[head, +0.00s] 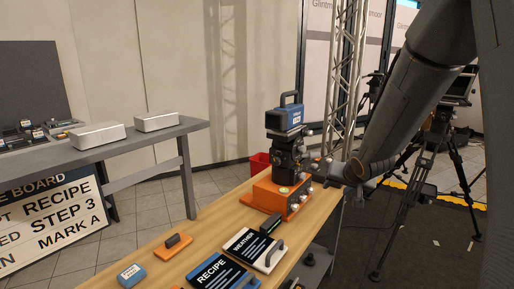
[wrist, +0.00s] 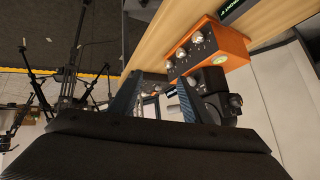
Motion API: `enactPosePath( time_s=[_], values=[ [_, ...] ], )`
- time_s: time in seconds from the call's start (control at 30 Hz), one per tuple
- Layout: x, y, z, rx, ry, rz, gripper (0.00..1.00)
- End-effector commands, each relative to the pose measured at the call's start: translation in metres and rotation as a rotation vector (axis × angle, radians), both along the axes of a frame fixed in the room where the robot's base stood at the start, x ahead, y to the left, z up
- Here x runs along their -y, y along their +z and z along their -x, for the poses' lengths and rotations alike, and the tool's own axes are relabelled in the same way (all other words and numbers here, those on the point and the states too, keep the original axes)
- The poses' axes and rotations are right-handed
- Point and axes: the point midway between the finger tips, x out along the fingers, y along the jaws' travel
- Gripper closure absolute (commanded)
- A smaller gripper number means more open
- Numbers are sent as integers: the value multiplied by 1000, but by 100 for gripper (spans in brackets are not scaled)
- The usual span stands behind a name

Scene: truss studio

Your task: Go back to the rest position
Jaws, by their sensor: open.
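My gripper (head: 326,172) is beside the right side of the black device on the wooden table in the head view. In the wrist view the two fingers of my gripper (wrist: 156,92) stand apart, with nothing seen held between them. The orange box (head: 278,193) with knobs is close to the fingers; it also shows in the wrist view (wrist: 228,48). I cannot tell whether the fingers touch the black device (head: 286,152). My arm comes down from the upper right.
A blue block with a handle (head: 284,117) tops the black device. Signs with handles (head: 254,248) lie at the table's (head: 205,228) front. A red bin (head: 259,164) is behind. A truss (head: 346,70) and tripods (head: 447,150) stand close to my arm. A grey bench (head: 150,139) is left.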

Motion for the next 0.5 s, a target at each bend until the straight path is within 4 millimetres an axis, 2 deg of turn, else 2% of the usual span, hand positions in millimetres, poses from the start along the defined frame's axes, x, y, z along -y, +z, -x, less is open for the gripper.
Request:
enactPosePath(
  time_s=[0.03,0.1,0.3,0.4,0.5],
  values=[
    [-7,-8,34,-81,11,43,56],
    [-15,-21,80,-200,37,92,56],
    [-42,-48,206,-501,161,153,56],
    [-54,-54,253,-605,224,152,56],
    [-63,-57,285,-674,272,145,56]
  ],
)
